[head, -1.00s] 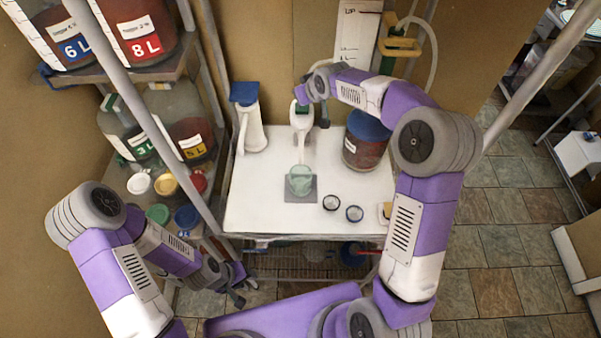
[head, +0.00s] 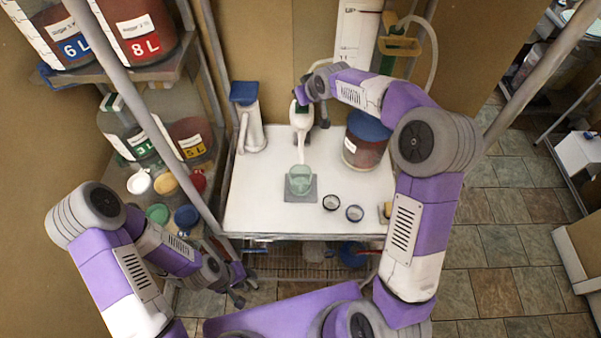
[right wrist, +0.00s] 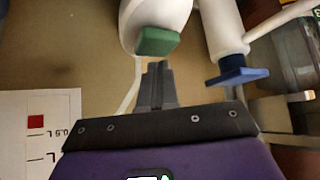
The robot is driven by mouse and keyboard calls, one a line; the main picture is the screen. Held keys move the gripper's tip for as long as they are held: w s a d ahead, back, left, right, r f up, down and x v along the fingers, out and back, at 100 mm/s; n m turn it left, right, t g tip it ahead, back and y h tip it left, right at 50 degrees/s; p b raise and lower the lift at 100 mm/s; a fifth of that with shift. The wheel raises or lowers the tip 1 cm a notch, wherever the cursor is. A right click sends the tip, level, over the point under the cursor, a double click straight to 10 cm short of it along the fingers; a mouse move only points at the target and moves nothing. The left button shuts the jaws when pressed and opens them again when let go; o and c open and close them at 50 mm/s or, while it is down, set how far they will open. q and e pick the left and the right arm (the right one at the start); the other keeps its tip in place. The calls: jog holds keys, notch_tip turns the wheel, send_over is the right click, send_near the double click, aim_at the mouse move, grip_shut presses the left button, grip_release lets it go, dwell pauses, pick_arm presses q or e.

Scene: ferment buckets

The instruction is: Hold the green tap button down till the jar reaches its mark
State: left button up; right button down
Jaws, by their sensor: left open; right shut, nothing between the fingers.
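The white tap with the green button (right wrist: 157,41) stands at the back of the white table; it also shows in the head view (head: 302,107). A clear greenish jar (head: 300,180) stands on a grey pad (head: 301,196) below the tap. A thin pale spout or stream runs down from the tap towards the jar; I cannot tell which. The jar's mark and level are too small to read. My right gripper (right wrist: 160,66) is shut and empty, its tips just at the green button's lower edge; contact is unclear. My left gripper (head: 240,287) is open, low in front of the table.
A second white dispenser with a blue button (head: 244,93) stands left of the tap, and a blue-lidded bucket (head: 365,140) stands to the right. Two small dark-rimmed cups (head: 331,202) are on the table's front right. Shelves with large jars (head: 135,30) and coloured lids are at the left.

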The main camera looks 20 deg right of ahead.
jog(key=shift+f+b, duration=0.7)
jog(key=shift+f, duration=0.25)
dwell(7.0)
